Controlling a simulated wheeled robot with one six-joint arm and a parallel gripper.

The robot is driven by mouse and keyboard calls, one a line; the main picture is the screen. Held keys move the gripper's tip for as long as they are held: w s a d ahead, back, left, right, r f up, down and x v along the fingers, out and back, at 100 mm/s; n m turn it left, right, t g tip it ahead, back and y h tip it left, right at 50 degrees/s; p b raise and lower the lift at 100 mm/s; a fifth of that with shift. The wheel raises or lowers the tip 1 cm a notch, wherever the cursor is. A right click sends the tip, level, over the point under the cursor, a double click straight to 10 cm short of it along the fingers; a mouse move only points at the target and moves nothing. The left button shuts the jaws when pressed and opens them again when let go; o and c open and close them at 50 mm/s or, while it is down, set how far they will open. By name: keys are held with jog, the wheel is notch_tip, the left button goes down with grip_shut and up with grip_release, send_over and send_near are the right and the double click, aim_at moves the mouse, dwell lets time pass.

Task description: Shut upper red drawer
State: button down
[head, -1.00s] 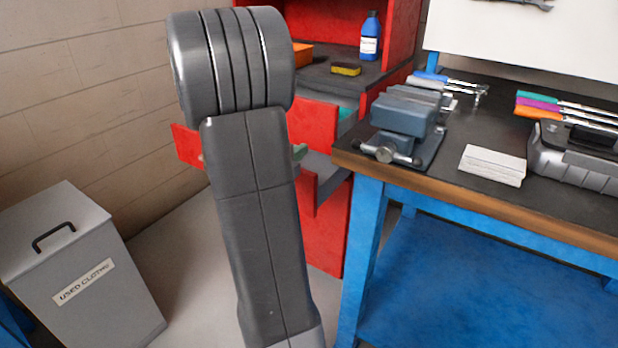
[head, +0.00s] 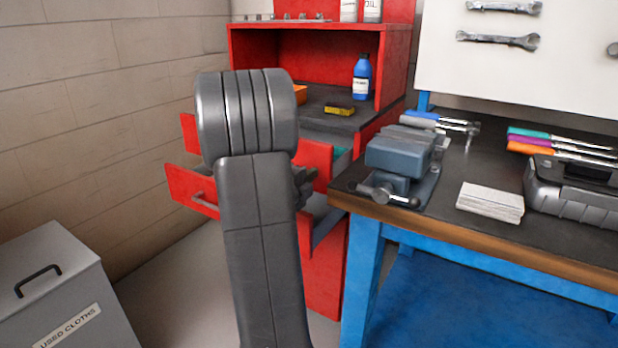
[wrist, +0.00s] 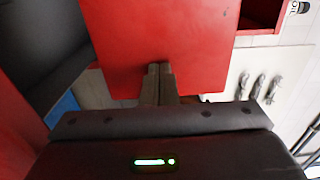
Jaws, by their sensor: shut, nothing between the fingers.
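The red cabinet's upper drawer (head: 317,160) stands part open in the head view, its front partly hidden behind my arm. The lower drawer (head: 188,189) below it is also pulled out, with a bar handle on its front. My gripper's fingers (wrist: 159,70) are shut and empty in the wrist view. Their tips are over a broad red panel (wrist: 165,35), touching or very close; I cannot tell which. I also cannot tell for sure which drawer the panel belongs to.
The blue workbench (head: 365,275) with a vise (head: 393,158) stands close on the right of the drawers. A grey used-cloths bin (head: 65,290) stands at lower left by the wall.

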jog(key=x, duration=1.2)
jog(key=shift+w+d, duration=0.1)
jog(key=shift+w, duration=0.1)
jog(key=shift+w+d, duration=0.2)
jog(key=shift+w, duration=0.05)
jog(key=shift+r, duration=0.25)
